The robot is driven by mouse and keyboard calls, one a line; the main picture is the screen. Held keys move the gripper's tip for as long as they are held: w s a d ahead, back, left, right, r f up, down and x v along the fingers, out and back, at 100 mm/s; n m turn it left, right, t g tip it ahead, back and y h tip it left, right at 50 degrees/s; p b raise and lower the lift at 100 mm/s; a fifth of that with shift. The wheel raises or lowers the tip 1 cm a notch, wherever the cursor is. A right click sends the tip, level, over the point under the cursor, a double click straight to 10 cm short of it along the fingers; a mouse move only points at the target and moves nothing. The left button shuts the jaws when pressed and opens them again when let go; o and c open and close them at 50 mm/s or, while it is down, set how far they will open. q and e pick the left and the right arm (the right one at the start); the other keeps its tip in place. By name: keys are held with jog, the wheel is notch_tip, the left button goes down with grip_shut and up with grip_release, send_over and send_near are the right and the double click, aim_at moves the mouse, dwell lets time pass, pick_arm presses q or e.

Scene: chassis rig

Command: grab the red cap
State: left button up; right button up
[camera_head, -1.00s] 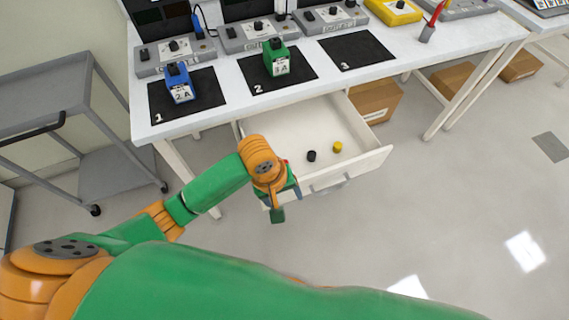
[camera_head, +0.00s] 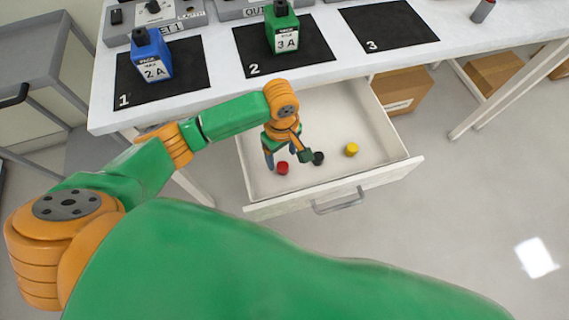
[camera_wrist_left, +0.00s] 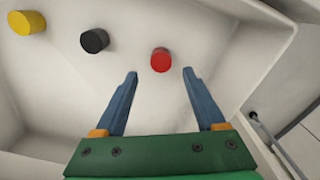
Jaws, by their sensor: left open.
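The red cap (camera_head: 282,168) lies in the open drawer (camera_head: 334,188), on the left side of its floor. My left gripper (camera_head: 288,160) is over the drawer, close to the red cap. In the left wrist view the red cap (camera_wrist_left: 161,60) shows just beyond the fingertips of my open left gripper (camera_wrist_left: 160,72), between their lines and nearer the right finger. Nothing is held between the fingers. My right gripper is not in view.
A black cap (camera_head: 319,158) and a yellow cap (camera_head: 352,150) lie in the drawer to the right of the red cap. The table (camera_head: 222,58) above holds a blue pack (camera_head: 152,55) and a green pack (camera_head: 284,30) on black mats. A cardboard box (camera_head: 402,88) stands under the table.

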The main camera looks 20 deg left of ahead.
aim_at(283, 166)
pick_arm(q)
jog(key=f, duration=0.3)
jog(key=f+b, duration=0.1)
jog(key=f, duration=0.1)
jog(key=shift+s+d, duration=0.15)
jog(key=shift+s, duration=0.15)
grip_shut()
